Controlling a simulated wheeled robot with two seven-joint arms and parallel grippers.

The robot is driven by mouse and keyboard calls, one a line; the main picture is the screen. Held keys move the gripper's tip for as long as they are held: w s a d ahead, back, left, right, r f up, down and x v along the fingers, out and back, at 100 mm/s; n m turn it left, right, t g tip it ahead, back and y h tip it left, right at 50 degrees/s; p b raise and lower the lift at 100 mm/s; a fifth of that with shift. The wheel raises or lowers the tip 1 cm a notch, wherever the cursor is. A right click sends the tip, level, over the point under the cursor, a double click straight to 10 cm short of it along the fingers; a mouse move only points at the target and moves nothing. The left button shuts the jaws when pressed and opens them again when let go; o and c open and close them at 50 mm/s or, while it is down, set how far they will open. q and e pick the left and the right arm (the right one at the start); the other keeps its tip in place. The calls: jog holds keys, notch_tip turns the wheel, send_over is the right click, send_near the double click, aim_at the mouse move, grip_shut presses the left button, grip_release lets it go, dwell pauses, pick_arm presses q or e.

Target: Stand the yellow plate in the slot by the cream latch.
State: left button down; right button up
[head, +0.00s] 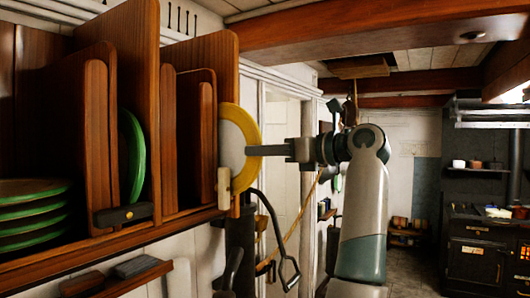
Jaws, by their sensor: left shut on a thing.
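The yellow plate (251,127), with a pale centre, is upright at the right end of the wooden rack. My left gripper (256,150) reaches in from the right and is shut on it. The cream latch (223,188) stands upright at the rack's front edge and overlaps the plate's lower left. The plate's left part meets the edge of the right-hand divider (227,75). I cannot tell how far it is inside a slot, and its far side is hidden. My right gripper is not in view.
A green plate (133,155) stands in a slot by a black latch (124,213), which lies level. Several green-rimmed plates (35,214) are stacked at the left. Wooden dividers (190,140) stand close to the plate. A dark stove (480,250) is far right.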

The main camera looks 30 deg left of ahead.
aim_at(228, 154)
pick_arm(q)
jog(key=shift+a, duration=0.7)
jog(key=shift+a, duration=0.15)
jog(key=shift+w+a, duration=0.15)
jog(key=shift+a, duration=0.8)
jog(key=shift+w+a, duration=0.2)
jog(key=shift+a, duration=2.5)
jog(key=shift+a+f+b, duration=0.15)
jog(key=shift+f+b, duration=0.5)
jog(key=shift+b, duration=0.1)
jog(key=c, duration=1.8)
grip_release()
jog(key=shift+o, duration=0.2)
jog(key=shift+w+f, duration=0.1)
jog(key=shift+w, duration=0.05)
